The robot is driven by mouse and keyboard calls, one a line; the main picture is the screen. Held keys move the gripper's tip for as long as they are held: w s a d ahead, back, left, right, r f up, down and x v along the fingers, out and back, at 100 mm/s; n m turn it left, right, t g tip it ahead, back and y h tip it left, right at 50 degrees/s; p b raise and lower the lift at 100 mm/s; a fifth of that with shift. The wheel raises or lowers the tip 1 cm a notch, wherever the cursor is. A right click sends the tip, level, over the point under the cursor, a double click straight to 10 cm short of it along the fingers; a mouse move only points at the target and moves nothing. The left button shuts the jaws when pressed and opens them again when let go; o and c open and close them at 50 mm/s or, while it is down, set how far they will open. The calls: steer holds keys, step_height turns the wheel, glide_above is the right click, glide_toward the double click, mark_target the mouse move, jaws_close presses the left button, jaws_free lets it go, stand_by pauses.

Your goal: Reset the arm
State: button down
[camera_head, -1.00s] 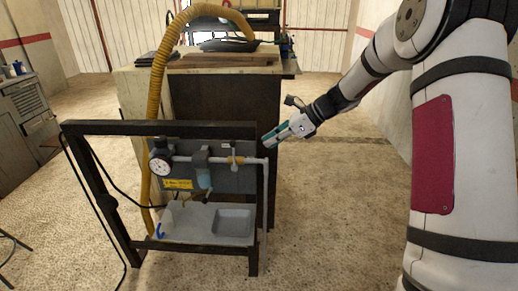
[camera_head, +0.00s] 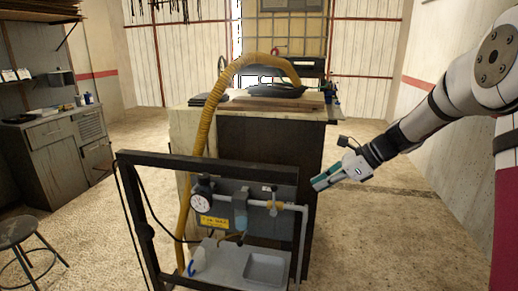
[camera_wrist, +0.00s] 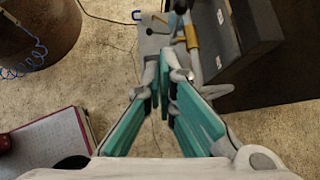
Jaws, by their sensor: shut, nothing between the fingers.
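My gripper (camera_head: 318,184) has teal fingers and is at the end of my outstretched arm, to the right of the rack in the head view. Its fingers are shut with nothing between them. The wrist view also shows the closed fingers (camera_wrist: 163,88), over the floor and short of the rack. The dark rack frame (camera_head: 205,160) stands on the floor with a grey panel (camera_head: 255,222), a round gauge (camera_head: 201,202) and a pipe (camera_head: 303,240). My gripper appears apart from the rack and the pipe.
A workbench (camera_head: 313,150) stands behind the rack, with a yellow hose (camera_head: 203,130) arching over it. A grey tray (camera_head: 227,262) sits low in the rack. A stool (camera_head: 16,232) and cabinet (camera_head: 55,142) are at left. Floor at right (camera_head: 400,230) is clear.

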steer(key=s+a+r+n+g+h, duration=0.1)
steer(key=s+a+r+n, duration=0.15)
steer(key=s, duration=0.25)
steer(key=s+a+r+n+h, duration=0.1)
steer(key=s+a+r+n, duration=0.1)
steer(key=s+r+n, duration=0.15)
steer(key=s+d+n+t+h, duration=0.1)
steer(key=s+n+h, duration=0.5)
steer(key=s+n, duration=1)
steer(key=s, duration=1.2)
steer(key=shift+r+n, duration=0.15)
steer(key=shift+n, duration=0.15)
